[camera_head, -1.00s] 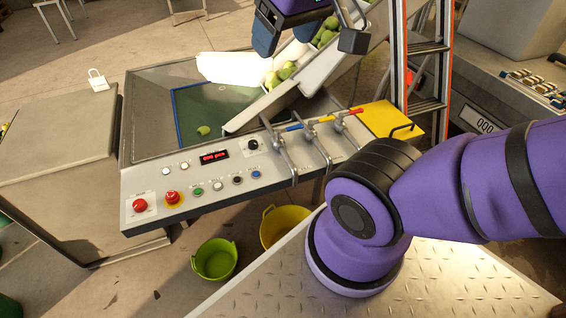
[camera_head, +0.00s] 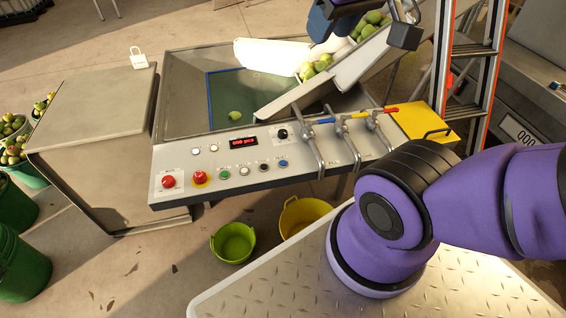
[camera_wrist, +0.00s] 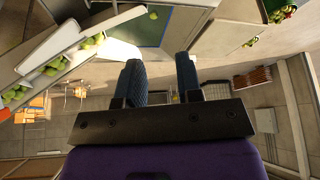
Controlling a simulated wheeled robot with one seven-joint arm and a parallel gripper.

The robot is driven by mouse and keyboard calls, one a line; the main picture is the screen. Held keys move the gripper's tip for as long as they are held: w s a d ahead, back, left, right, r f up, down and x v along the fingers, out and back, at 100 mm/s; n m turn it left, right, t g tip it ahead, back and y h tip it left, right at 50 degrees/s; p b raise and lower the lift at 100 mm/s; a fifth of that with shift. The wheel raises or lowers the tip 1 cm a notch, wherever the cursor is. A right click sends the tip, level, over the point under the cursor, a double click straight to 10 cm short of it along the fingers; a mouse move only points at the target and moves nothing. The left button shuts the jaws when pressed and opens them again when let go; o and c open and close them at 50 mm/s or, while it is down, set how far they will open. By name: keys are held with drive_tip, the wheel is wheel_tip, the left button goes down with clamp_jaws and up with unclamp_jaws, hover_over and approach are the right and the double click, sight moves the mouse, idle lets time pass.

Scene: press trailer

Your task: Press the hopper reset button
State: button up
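The control panel (camera_head: 270,178) lies in front of the hopper (camera_head: 186,92) in the head view. It carries a red button (camera_head: 168,181), a red mushroom button on a yellow base (camera_head: 199,177), and a row of green (camera_head: 225,174), white (camera_head: 244,171), black (camera_head: 263,166) and blue (camera_head: 283,163) buttons. Two small pale buttons sit above. The labels are too small to read, so I cannot tell which is the hopper reset. My gripper (camera_wrist: 160,82) is open and empty in the wrist view. It is high behind the panel, partly cut off in the head view, touching no button.
A red display (camera_head: 243,142) and a black knob (camera_head: 282,133) sit on the panel. Valve levers (camera_head: 348,128) stand up at its right. A chute (camera_head: 345,75) with green fruit slopes into the hopper. A ladder (camera_head: 467,85) stands at right. Tubs (camera_head: 233,243) lie below.

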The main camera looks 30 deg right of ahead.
clamp_jaws()
idle(1.4)
